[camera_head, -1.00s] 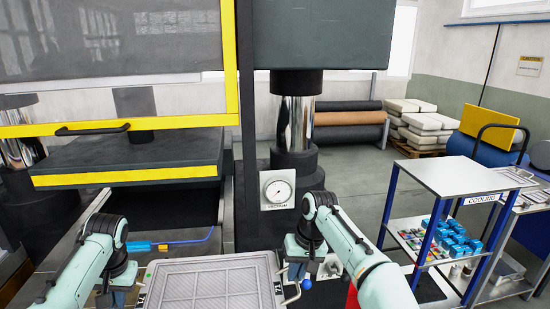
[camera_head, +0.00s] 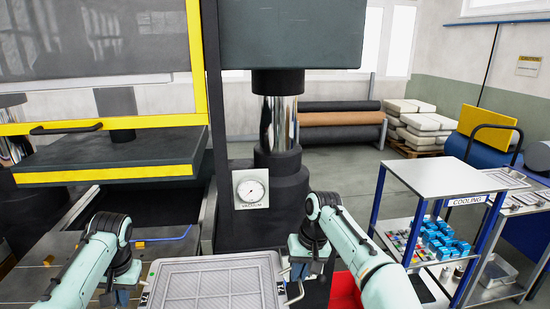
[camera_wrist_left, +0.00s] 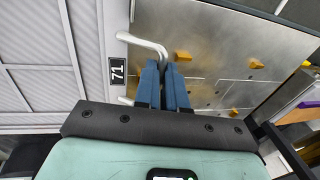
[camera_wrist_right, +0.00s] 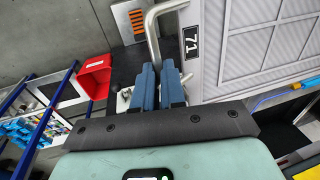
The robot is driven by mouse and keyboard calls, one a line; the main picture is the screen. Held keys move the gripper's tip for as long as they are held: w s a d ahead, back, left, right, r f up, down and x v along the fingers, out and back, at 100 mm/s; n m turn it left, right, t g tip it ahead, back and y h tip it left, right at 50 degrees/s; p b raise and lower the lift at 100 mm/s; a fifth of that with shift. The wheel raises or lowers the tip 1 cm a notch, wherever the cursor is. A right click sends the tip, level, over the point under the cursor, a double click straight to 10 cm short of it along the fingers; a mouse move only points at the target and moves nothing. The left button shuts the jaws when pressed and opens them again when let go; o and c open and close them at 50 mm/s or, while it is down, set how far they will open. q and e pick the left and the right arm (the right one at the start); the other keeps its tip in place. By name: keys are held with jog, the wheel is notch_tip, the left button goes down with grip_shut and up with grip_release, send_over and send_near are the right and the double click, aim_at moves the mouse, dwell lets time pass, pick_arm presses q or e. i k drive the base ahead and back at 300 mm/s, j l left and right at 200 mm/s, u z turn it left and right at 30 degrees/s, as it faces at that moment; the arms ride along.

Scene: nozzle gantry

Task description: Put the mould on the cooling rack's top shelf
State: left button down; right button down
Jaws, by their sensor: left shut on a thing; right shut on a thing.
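The mould is a flat grey framed tray (camera_head: 213,288) with a ribbed face, held level in front of me at the bottom of the head view. My left gripper (camera_wrist_left: 168,72) is shut on the bar handle (camera_wrist_left: 143,42) at its left end, beside a "71" label. My right gripper (camera_wrist_right: 160,74) is shut on the opposite handle (camera_wrist_right: 152,28). The cooling rack (camera_head: 385,213) stands to the right, with blue posts and a "COOLING" sign. Its grey top shelf (camera_head: 440,178) is bare. The mould is apart from the rack, left of it and nearer me.
The press (camera_head: 110,155) with its yellow-edged guard and dark column (camera_head: 278,185) stands ahead and left. A red bin (camera_head: 345,290) lies low right of the mould. The rack's lower shelf holds blue boxes (camera_head: 440,238). A table with trays (camera_head: 520,195) stands behind the rack.

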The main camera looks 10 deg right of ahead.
aim_at(435, 174)
jog(key=l, duration=2)
jog(key=i+l, duration=0.1)
jog(key=l, duration=0.4)
jog(key=i+l, duration=0.1)
jog(key=l, duration=0.4)
jog(key=i+l, duration=0.1)
jog(key=l, duration=0.9)
jog(key=i, duration=0.05)
